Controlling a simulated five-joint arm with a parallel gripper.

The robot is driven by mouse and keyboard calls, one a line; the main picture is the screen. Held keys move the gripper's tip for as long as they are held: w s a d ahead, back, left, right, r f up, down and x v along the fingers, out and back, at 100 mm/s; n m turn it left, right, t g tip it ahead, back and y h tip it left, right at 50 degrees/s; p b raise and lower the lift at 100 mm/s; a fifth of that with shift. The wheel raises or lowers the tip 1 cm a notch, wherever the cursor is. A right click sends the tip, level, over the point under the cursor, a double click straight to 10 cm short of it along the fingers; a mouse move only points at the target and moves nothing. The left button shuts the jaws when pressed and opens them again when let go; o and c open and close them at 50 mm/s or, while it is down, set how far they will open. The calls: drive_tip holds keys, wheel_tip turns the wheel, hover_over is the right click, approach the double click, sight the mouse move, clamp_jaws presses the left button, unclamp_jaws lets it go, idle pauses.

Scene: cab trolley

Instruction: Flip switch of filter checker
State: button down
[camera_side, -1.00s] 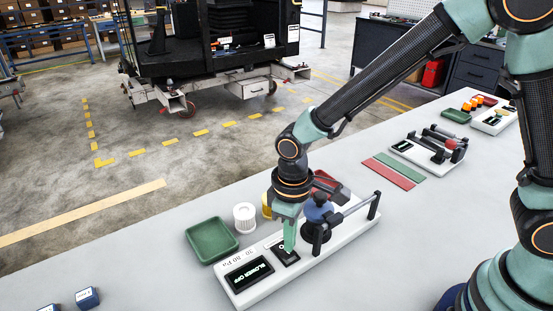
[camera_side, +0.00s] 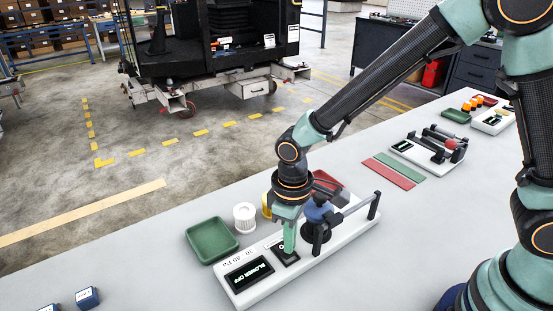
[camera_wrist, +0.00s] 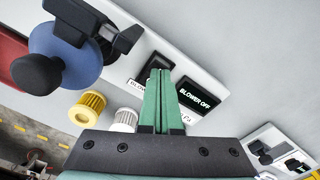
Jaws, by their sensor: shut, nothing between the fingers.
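The filter checker (camera_side: 340,239) is a long white base on the grey table. Its display (camera_side: 248,274) reads "BLOWER OFF", and the wrist view shows the same display (camera_wrist: 196,98). The black switch (camera_side: 287,258) sits beside the display; it also shows in the wrist view (camera_wrist: 158,66). My gripper (camera_side: 289,249) is shut and empty, pointing down with its green fingertips at the switch. In the wrist view the fingertips (camera_wrist: 158,74) overlap the lower part of the switch, so contact is unclear. A blue-and-black clamp fixture (camera_side: 318,212) stands on the base right of my gripper.
A green tray (camera_side: 212,241) and a white filter (camera_side: 244,217) stand left of the checker. A yellow filter (camera_wrist: 88,106) and a red tray (camera_side: 327,184) lie behind it. Blue boxes (camera_side: 87,298) sit at the front left. The table between is clear.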

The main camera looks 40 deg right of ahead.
drive_tip(key=shift+f, duration=0.85)
idle(0.4)
drive_tip(key=shift+r, duration=3.55)
